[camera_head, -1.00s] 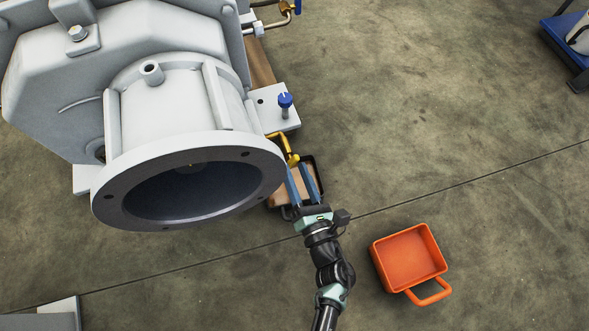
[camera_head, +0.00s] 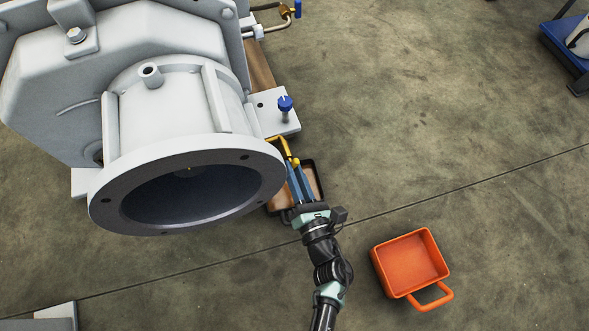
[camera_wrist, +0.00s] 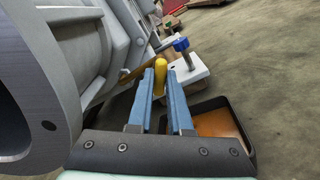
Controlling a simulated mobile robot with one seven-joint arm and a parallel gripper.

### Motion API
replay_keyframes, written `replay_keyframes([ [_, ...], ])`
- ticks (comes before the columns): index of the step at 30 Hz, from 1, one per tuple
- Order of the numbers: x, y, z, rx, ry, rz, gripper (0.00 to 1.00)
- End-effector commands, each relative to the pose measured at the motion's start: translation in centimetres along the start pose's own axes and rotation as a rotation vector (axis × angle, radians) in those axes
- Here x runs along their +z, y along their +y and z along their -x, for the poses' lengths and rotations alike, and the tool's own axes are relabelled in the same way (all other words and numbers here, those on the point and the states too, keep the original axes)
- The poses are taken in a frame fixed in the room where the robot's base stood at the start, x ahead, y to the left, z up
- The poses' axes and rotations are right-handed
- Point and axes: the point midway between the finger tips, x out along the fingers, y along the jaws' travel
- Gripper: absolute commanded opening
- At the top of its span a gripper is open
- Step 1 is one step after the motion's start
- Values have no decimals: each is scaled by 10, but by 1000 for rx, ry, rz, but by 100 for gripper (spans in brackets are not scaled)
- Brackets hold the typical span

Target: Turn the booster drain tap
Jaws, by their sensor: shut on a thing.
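The drain tap (camera_head: 294,162) has a yellow handle on a yellow pipe low on the pump's right side. In the wrist view, the tap's yellow handle (camera_wrist: 160,72) stands upright between my two fingertips. My gripper (camera_head: 295,167) has its blue fingers drawn in around the handle, one on each side. In the wrist view, my gripper (camera_wrist: 160,84) is shut on the handle near the finger ends. The handle's lower part and the tap body are hidden behind the fingers.
The grey pump with a wide round flange (camera_head: 262,177) is close on the left. A black tray (camera_head: 319,178) with brown contents lies beneath the tap. A blue-topped bolt (camera_head: 285,103) stands just behind. An orange bin (camera_head: 410,263) is on the floor at right.

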Motion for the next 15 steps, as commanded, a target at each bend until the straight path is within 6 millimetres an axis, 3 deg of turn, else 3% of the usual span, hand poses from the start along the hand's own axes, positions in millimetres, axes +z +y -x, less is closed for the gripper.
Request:
replay_keyframes([
  [8,0,1,0,1,0,-51,0],
  [15,1,1,0,1,1,-203,0],
])
